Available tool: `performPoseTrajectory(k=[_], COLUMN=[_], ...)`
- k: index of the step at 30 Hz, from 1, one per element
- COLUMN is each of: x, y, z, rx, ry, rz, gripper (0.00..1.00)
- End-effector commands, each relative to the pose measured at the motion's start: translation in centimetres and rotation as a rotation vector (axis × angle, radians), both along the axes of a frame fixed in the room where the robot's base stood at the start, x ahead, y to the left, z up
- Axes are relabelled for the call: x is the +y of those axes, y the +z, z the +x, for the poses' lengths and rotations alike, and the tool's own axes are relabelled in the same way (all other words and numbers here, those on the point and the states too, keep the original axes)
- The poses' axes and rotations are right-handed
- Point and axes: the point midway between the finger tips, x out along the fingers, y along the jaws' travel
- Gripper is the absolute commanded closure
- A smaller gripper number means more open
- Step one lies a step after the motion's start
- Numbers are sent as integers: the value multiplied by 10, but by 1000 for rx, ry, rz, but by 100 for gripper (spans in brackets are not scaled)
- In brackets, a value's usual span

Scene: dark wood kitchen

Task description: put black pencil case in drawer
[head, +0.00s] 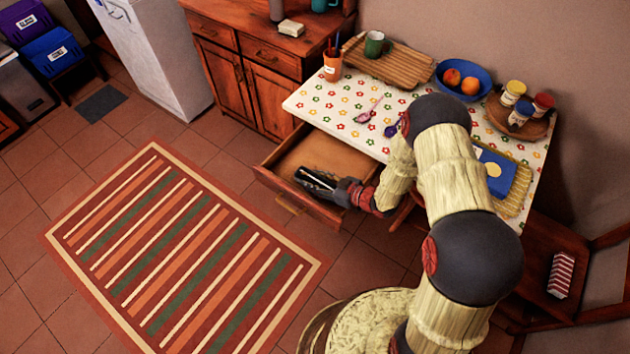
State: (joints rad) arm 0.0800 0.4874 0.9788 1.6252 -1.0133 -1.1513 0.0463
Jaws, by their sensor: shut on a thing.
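The drawer (338,158) under the table is pulled open, and its wooden inside shows. My gripper (318,183) reaches from the right over the drawer's front part. It is shut on the dark, elongated black pencil case (312,180). The case and the dark fingers blend together, so their outlines are hard to separate. The case is at or just above the drawer's opening near its front edge. I cannot tell whether it touches the drawer floor. My arm hides the drawer's right end and part of the table.
The flowered table (330,112) holds a wooden board (385,65), a blue bowl (463,80) with oranges, jars on a round tray (521,120), and a blue book (497,172). A chair (545,265) stands right. A striped rug (180,250) covers open floor left.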

Motion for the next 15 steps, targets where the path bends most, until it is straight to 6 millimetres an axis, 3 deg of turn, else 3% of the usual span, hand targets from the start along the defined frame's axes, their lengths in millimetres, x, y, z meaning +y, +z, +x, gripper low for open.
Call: performPoseTrajectory(k=[2, 3, 12, 15], x=[0, 0, 0, 0], y=[-3, -3, -3, -3], z=[0, 0, 0, 0], rx=[0, 1, 0, 0], ry=[0, 0, 0, 0], rz=[0, 1, 0, 0], gripper=[87, 58, 41, 41])
